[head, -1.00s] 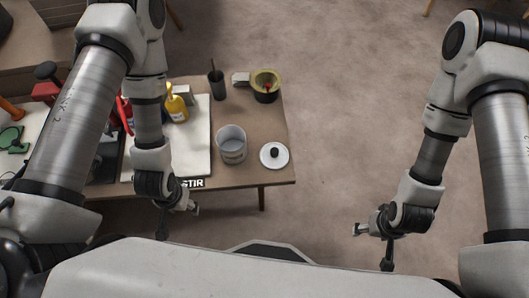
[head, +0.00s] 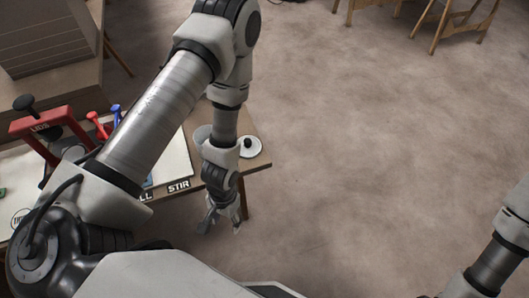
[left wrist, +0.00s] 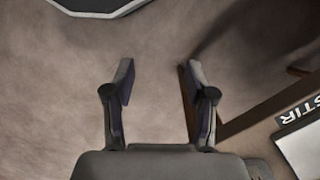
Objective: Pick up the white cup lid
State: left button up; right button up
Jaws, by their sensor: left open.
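The white cup lid (head: 250,147) is a round white disc with a dark knob, lying at the right end of the wooden table in the head view. My left gripper (head: 221,229) is open and empty, pointing down beside the table's front edge, nearer to me than the lid. In the left wrist view its two fingers (left wrist: 160,85) stand wide apart over bare floor. The lid does not show there. My right gripper is outside the head view; only part of that arm shows at the lower right.
A pale cup (head: 202,133) stands left of the lid, mostly hidden by my left arm. A STIR label (head: 178,186) marks the table's front edge, and it also shows in the wrist view (left wrist: 298,121). A red frame (head: 44,127) stands at left. Floor right of the table is clear.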

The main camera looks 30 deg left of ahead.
pick_arm(q)
jog(key=w+f+b, duration=0.1)
jog(key=w+b, duration=0.1)
jog(key=w, duration=0.4)
jog(key=t+b, duration=0.1)
jog(key=b, duration=0.6)
send_near(247, 140)
jog(key=shift+y, duration=0.3)
jog(key=s+f, duration=0.1)
jog(key=f, duration=0.1)
jog(key=s+d+f, duration=0.1)
jog(key=f, duration=0.1)
jog(key=s+d+f, duration=0.1)
jog(key=f, duration=0.1)
jog(key=shift+s+f, duration=0.2)
jog(key=shift+s, duration=0.2)
jog(key=shift+t, duration=0.6)
jog(key=w+r, duration=0.1)
jog(key=w+a+r+b, duration=0.1)
jog(key=w+r, duration=0.1)
jog(key=shift+a+r, duration=0.15)
jog(key=shift+a, duration=0.1)
notch_tip(247, 140, down, 7)
jog(key=shift+f+b, duration=0.1)
jog(key=shift+b, duration=0.3)
jog(key=shift+s+d, duration=0.1)
jog(key=c, duration=0.9)
